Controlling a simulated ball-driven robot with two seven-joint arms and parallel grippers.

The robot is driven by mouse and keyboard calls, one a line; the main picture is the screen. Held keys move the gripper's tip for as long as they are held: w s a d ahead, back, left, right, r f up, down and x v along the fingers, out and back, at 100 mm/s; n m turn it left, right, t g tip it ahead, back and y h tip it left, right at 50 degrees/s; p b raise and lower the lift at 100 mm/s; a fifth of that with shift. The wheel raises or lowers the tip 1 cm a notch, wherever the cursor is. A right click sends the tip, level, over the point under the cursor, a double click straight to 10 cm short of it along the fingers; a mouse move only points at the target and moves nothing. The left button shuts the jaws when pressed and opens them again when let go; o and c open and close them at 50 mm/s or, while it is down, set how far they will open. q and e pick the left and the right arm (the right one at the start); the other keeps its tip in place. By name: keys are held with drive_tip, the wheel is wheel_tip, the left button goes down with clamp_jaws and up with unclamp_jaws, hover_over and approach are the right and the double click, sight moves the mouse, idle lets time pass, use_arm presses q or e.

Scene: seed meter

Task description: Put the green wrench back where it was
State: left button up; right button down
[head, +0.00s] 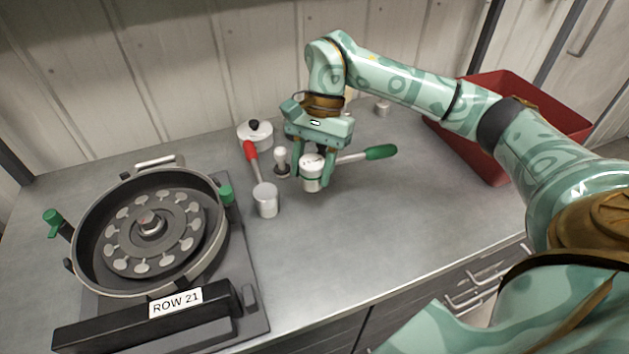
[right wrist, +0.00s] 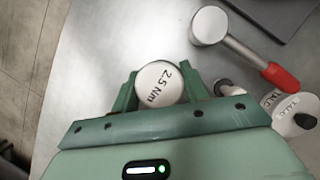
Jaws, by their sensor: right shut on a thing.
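The green wrench (head: 380,152) has a green grip, a metal shaft and a round silver head. The head's top reads "2.5 Nm" in the right wrist view (right wrist: 160,84). My right gripper (head: 312,176) points down with its fingers on either side of that head, shut on it. The handle sticks out to the right in the head view. I cannot tell whether the head touches the counter. A second wrench with a red grip (head: 250,150) is left of the gripper, and its silver head (head: 266,200) is on the counter. My left gripper is not in view.
A round seed meter (head: 150,225) with a "ROW 21" label stands at left. A lidded white pot (head: 254,134) and a small knobbed piece (head: 282,160) are close to my right gripper. A red bin (head: 480,155) is at right. The front middle counter is clear.

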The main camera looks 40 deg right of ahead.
drive_tip(key=f, duration=0.1)
drive_tip(key=w+d+f, duration=0.1)
drive_tip(key=shift+w+d+f+b, duration=0.25)
drive_tip(key=shift+d+f+b, duration=0.05)
drive_tip(key=shift+d+f, duration=0.1)
drive_tip(key=shift+w+f+b, duration=0.1)
drive_tip(key=shift+f+b, duration=0.3)
drive_tip(key=shift+f, duration=1.2)
drive_tip(key=shift+f, duration=0.15)
drive_tip(key=c, duration=0.7)
unclamp_jaws()
drive_tip(key=p+v, duration=0.2)
drive_tip(key=v, duration=1)
